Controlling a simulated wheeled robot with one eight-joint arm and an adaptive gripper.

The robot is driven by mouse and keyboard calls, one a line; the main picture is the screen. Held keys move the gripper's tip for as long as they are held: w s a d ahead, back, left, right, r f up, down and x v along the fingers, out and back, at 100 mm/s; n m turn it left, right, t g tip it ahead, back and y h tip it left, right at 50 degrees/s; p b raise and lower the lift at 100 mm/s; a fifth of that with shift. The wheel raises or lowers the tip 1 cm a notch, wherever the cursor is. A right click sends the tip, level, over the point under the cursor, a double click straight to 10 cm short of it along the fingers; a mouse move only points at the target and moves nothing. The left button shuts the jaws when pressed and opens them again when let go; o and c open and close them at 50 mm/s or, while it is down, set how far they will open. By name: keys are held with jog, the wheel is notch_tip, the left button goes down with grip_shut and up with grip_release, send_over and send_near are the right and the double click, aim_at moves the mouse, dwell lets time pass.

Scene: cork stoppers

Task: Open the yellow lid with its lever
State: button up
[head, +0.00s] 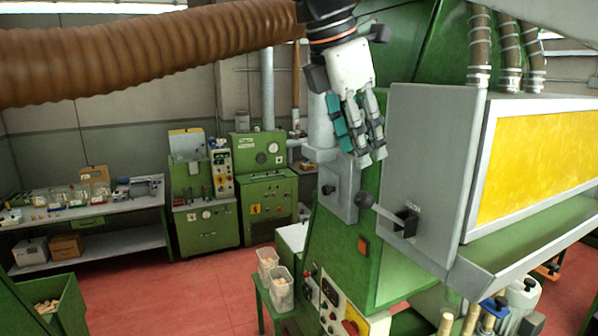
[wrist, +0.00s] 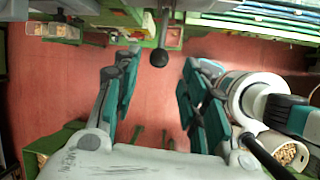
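The yellow lid (head: 535,155) is a yellow panel in a pale frame on the green machine at the right of the head view. Its lever (head: 384,212) is a thin rod with a dark ball knob (head: 365,199), mounted at a black bracket on the grey side plate. My gripper (head: 371,157) points down, above the knob in the head view. In the wrist view the fingers are spread wide with nothing between them. The knob (wrist: 159,57) shows there between the two fingertips in the picture; I cannot tell the remaining distance.
A grey side plate (head: 428,160) stands right of my gripper. A grey box (head: 337,190) with a dark knob is on its left. A brown ribbed hose (head: 150,52) crosses the upper left. Red floor (head: 130,285) lies open between the machine and the workbench.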

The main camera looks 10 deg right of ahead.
jog(key=b, duration=0.3)
send_near(371, 204)
notch_tip(371, 204, down, 2)
jog(key=w, duration=0.2)
jog(key=d+f+b, duration=0.1)
jog(key=w+d+f+b, duration=0.1)
jog(key=d+f, duration=0.1)
jog(key=b+x, duration=0.4)
jog(key=x, duration=0.1)
jog(key=shift+a+f, duration=0.1)
jog(key=shift+f, duration=0.15)
jog(key=shift+s+a, duration=0.1)
jog(key=shift+a, duration=0.1)
jog(key=shift+d, duration=0.15)
grip_shut()
